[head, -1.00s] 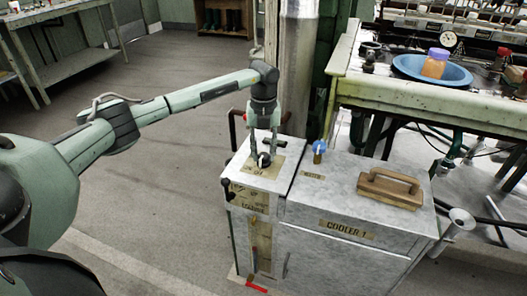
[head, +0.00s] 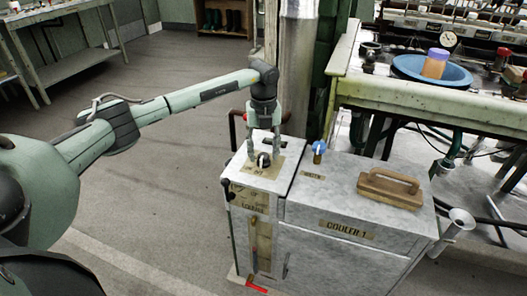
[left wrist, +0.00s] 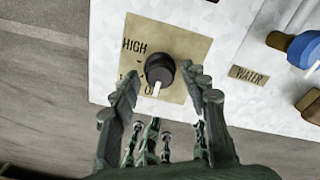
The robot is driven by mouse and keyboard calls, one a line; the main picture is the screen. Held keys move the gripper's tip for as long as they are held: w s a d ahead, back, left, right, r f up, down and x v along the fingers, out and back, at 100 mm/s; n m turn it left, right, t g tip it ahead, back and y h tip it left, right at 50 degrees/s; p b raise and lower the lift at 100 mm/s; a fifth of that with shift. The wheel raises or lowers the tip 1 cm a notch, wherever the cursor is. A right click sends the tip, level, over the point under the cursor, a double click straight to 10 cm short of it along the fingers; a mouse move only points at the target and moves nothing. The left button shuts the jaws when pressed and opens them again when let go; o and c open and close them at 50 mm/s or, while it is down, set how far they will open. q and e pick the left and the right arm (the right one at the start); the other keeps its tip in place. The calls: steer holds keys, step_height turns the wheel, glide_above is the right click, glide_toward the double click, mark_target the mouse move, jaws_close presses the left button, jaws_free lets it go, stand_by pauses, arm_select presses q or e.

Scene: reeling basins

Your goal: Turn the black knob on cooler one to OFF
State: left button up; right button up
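The black knob (left wrist: 160,69) sits on a tan label plate (left wrist: 186,50) on top of cooler one (head: 345,226). Its white pointer aims toward the bottom of the picture in the left wrist view, at a lettering that is partly hidden and starts with "O". "HIGH" is readable at the upper left of the plate. In the head view the knob (head: 263,160) shows between the fingers. My left gripper (head: 263,151) is open above the knob, pointing down. Its fingers (left wrist: 166,82) stand apart on either side, not closed on it. My right gripper is not in view.
A blue water valve handle (head: 319,146) stands right of the plate. A metal pipe (head: 299,70) rises behind the cooler, and a bench with a blue basin (head: 410,69) stands at the right.

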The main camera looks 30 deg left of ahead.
mark_target(263, 156)
arm_select(q)
step_height(263, 156, up, 12)
stand_by(0.7)
steer(key=shift+s+f, duration=0.1)
stand_by(0.4)
